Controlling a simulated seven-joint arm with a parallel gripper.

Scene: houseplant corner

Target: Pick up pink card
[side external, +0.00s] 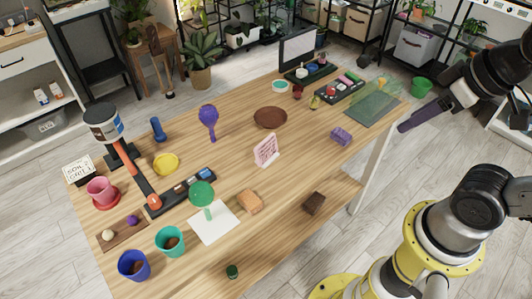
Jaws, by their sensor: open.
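The pink card (266,150) stands upright, leaning slightly, near the middle of the wooden table (300,170). It has dark red writing on its face. My gripper (415,118) is at the upper right, off the table's right edge and well apart from the card. It is open, and its purplish finger part points left and down. The gap between its fingertips is hard to make out from this side.
A brown saucer (270,118) lies behind the card, and an orange block (249,201) in front. A green spoon-like tool (202,195) stands over a white sheet (214,222). A purple block (341,136) and green cutting mat (374,103) lie to the right.

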